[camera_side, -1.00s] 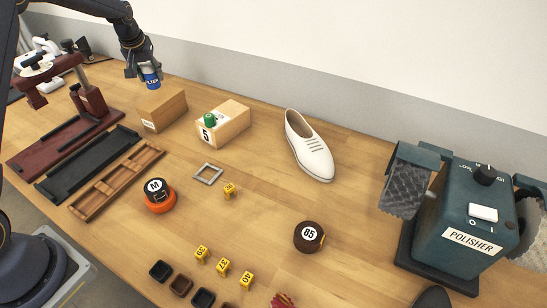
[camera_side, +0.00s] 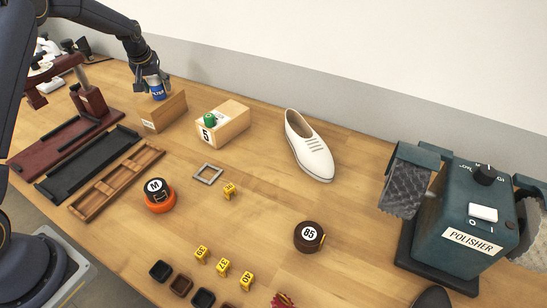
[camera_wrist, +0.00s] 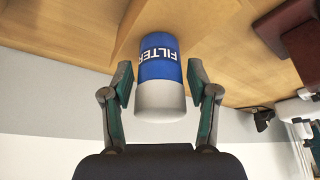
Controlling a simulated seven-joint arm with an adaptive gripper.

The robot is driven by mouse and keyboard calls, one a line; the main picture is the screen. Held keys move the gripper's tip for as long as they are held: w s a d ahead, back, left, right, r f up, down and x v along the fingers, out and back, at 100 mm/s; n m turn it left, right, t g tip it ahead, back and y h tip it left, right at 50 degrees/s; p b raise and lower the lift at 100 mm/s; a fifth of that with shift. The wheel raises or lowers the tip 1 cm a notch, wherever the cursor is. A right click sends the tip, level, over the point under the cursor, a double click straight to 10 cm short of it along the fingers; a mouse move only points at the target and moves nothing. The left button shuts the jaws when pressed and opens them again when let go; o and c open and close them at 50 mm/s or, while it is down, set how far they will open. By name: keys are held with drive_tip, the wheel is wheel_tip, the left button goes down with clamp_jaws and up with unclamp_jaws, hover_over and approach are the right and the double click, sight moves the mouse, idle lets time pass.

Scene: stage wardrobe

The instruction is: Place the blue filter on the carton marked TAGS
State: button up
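The blue filter (camera_side: 157,92) is a small upright canister with white lettering. In the wrist view the blue filter (camera_wrist: 160,62) has a grey-white end nearer the camera. The carton (camera_side: 170,112) is a light brown box with a small white label, too small to read here. The filter is at the carton's top, towards its back; I cannot tell whether it touches the carton.
A wooden box marked 5 (camera_side: 232,129) holding a green item stands right of the carton. A white shoe (camera_side: 310,147) lies further right. A black tray (camera_side: 88,164) and a wooden tray (camera_side: 117,182) lie in front on the left.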

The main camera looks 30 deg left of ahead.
drive_tip(key=shift+o, duration=0.4)
drive_tip(key=shift+r, duration=0.25)
drive_tip(key=s+d+r+m, duration=0.1)
drive_tip(key=s+d+r, duration=0.35)
drive_tip(key=r, duration=0.35)
drive_tip(key=s+d+r, duration=0.4)
drive_tip(key=d+r, duration=0.1)
drive_tip(key=r, duration=0.4)
drive_tip(key=s+d+r+m+t+h, duration=0.1)
drive_tip(key=s+d+r+m+h, duration=0.15)
drive_tip(key=s+d, duration=0.6)
drive_tip(key=s+d+f+m, duration=0.1)
drive_tip(key=s+d+m, duration=0.1)
drive_tip(key=s, duration=0.6)
drive_tip(key=s+d+f+m, duration=0.1)
drive_tip(key=s+d, duration=0.4)
drive_tip(key=s, duration=0.4)
drive_tip(key=shift+f+m+t, duration=0.3)
drive_tip(key=shift+m+t, duration=0.05)
drive_tip(key=shift+t, duration=0.05)
